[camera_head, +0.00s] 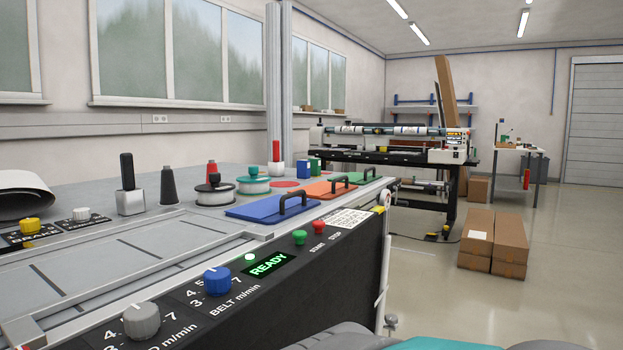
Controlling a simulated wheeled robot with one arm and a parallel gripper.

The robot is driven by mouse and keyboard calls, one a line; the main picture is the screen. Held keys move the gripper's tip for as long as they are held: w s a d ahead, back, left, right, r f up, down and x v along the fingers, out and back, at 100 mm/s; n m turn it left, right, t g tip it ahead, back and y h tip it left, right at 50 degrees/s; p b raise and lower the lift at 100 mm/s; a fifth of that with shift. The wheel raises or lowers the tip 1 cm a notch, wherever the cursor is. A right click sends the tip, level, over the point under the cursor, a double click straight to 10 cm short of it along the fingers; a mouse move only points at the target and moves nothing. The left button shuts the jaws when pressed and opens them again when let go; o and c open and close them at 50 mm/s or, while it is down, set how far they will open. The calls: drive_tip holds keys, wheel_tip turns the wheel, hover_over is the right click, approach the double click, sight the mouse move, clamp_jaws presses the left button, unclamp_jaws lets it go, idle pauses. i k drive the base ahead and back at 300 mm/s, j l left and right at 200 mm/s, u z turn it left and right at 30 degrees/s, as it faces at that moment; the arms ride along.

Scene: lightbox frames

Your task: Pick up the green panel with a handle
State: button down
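The green panel (352,178) lies flat on the far end of the machine's grey top, with a dark arched handle at its right end. An orange panel (318,188) with a similar handle lies just nearer, and a blue panel (262,209) with a handle is nearer still. Part of the green panel's near edge is behind the orange panel's handle. My gripper is not in view; only grey and teal parts, probably my own body, show at the bottom edge.
Round pots (215,190) and a red-handled stamp (276,160) stand left of the panels. The black control face (250,290) has projecting knobs. Cardboard boxes (493,242) stand on the floor at right. The floor between them and the machine is clear.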

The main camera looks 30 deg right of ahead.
sight(360, 179)
drive_tip(key=z, duration=1.25)
drive_tip(key=i+l+u, duration=0.1)
drive_tip(key=l, duration=0.3)
drive_tip(key=i+l+u, duration=0.15)
drive_tip(key=l, duration=0.25)
drive_tip(key=l+u, duration=0.1)
drive_tip(key=l, duration=0.25)
